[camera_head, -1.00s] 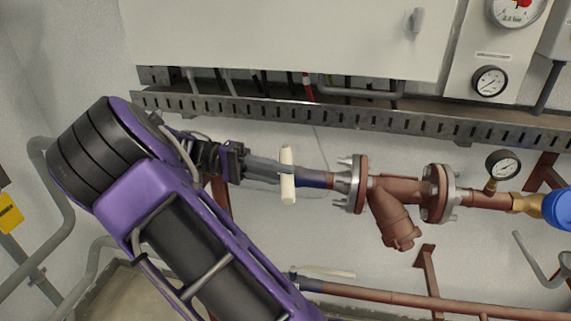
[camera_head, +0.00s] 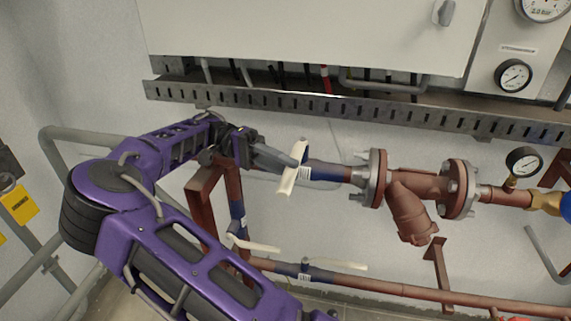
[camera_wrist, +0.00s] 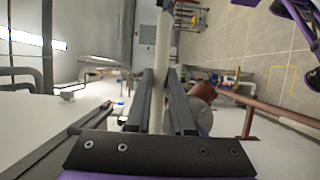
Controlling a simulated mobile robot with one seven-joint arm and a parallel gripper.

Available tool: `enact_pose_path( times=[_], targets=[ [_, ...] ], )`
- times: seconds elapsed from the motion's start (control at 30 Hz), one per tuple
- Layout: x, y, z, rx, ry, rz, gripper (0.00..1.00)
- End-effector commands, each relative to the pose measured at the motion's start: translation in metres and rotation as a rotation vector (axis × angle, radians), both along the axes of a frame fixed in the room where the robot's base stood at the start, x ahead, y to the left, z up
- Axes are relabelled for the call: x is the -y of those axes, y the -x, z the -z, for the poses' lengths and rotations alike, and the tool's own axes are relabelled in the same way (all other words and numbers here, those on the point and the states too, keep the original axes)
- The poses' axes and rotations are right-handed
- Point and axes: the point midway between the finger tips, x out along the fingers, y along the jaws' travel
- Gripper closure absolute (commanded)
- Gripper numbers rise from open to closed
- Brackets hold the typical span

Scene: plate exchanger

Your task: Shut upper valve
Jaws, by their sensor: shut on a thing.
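The upper valve's cream lever (camera_head: 287,182) stands steeply in the head view, its top leaning right, at the left end of the blue-banded section (camera_head: 328,172) of the upper pipe. My gripper (camera_head: 294,162) reaches it from the left and is shut on the lever. In the wrist view the lever (camera_wrist: 161,50) runs up between both fingers of my gripper (camera_wrist: 160,85). The fingers and the lever hide part of the valve body.
Lower cream levers (camera_head: 253,243) and (camera_head: 338,265) sit on the lower pipework. A slotted cable tray (camera_head: 350,108) runs above my gripper, under a grey cabinet (camera_head: 310,35). A flanged strainer (camera_head: 410,210) and a gauge (camera_head: 524,161) stand to the right.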

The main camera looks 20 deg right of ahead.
Motion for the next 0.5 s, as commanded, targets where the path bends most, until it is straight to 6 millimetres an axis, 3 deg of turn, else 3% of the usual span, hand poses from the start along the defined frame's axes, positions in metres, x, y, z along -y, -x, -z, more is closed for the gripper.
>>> enact_pose_path(
  times=[0.23, 0.27, 0.3, 0.4, 0.5],
  targets=[
    [-0.0010, -0.0003, -0.0004, 0.001, 0.001, -0.001, 1.00],
    [-0.0010, -0.0003, -0.0005, 0.001, 0.001, 0.000, 0.75],
    [-0.0011, -0.0002, -0.0005, 0.001, 0.001, 0.000, 0.68],
    [-0.0008, -0.0002, -0.0004, 0.001, 0.001, 0.000, 0.50],
    [-0.0007, -0.0001, -0.0004, 0.001, 0.001, 0.000, 0.49]
  ],
)
